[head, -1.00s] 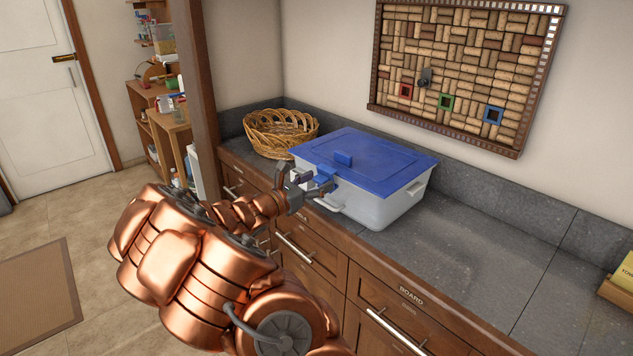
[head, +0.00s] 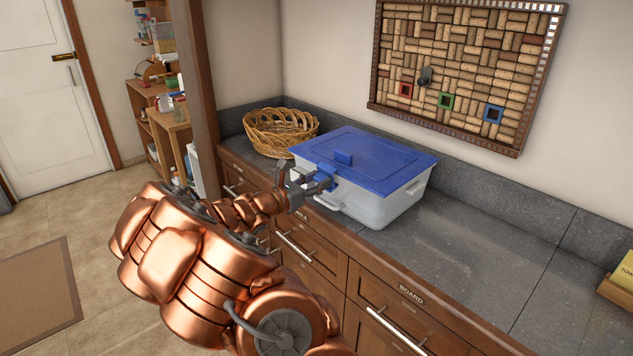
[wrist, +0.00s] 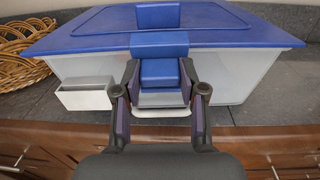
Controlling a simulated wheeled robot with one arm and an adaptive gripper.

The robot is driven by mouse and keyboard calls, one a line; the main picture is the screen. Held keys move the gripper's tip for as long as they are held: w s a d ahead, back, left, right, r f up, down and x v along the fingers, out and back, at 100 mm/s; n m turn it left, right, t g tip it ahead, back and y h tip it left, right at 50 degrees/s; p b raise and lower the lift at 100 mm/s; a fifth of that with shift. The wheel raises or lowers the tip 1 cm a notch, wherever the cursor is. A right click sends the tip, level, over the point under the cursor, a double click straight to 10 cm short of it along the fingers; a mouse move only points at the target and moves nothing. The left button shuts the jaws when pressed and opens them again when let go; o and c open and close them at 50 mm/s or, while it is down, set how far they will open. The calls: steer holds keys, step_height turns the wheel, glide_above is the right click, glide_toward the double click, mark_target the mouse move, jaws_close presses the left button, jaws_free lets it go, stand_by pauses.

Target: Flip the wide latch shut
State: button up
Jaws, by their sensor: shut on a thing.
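A clear plastic box (head: 375,207) with a blue lid (head: 385,160) stands on the counter. The wide blue latch (wrist: 159,44) is at the middle of the lid's front edge. Its lower part lies against the box front, between my fingers in the wrist view. My gripper (wrist: 160,82) is shut on the latch, one finger on each side of it. In the head view my gripper (head: 311,186) is at the box front and partly hides the latch. Whether the latch is fully seated cannot be told.
A wicker basket (head: 281,132) stands left of the box. A grey-white pocket-like part (wrist: 86,95) sticks out from the box front, left of my gripper. A cork board (head: 465,70) hangs behind.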

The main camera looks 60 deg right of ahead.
steer(key=shift+s+d+r+y+p, duration=0.2)
steer(key=shift+y+p, duration=0.25)
steer(key=shift+p, duration=0.45)
steer(key=shift+w+d+r+y+p, duration=0.1)
steer(key=shift+r+y+p, duration=0.3)
steer(key=shift+p, duration=0.5)
steer(key=shift+d+f+t+y+p, duration=0.25)
steer(key=shift+y+p, duration=0.3)
steer(key=shift+p, duration=0.4)
steer(key=shift+a, duration=0.1)
steer(key=o, duration=1.2)
steer(key=shift+c, duration=0.2)
steer(key=v, duration=1.2)
